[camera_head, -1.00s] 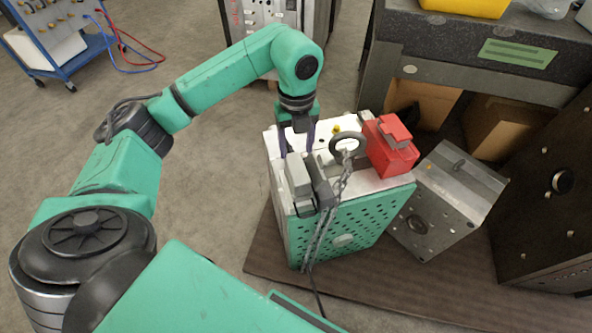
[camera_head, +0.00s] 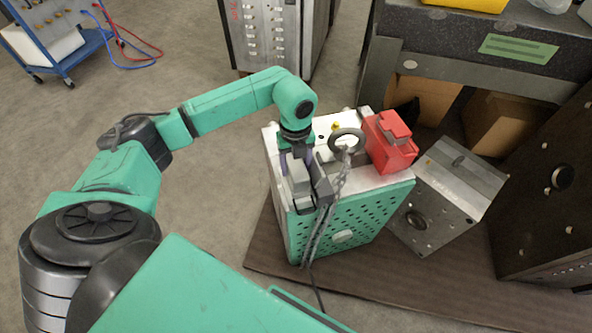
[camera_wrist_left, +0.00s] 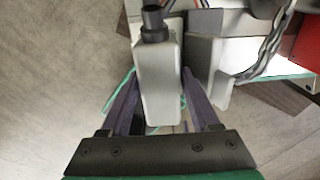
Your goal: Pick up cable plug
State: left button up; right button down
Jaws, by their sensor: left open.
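The cable plug (camera_head: 299,180) is a light grey block with a dark cable end. It sits at the left front of the top of the green and white mould base (camera_head: 345,220). In the left wrist view the plug (camera_wrist_left: 158,85) lies between the two purple fingers of my left gripper (camera_wrist_left: 155,110), with a finger on each side. My left gripper (camera_head: 294,158) is open and low over the plug in the head view. Its fingertips are partly hidden there. My right gripper is not in view.
A metal ring (camera_head: 347,141) with a chain and a red box (camera_head: 389,142) stand on the mould base, right of the plug. A dark grey bracket (camera_head: 322,182) is close beside the plug. A grey mould block (camera_head: 447,195) leans at the right.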

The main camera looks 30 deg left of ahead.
pick_arm(q)
grip_shut()
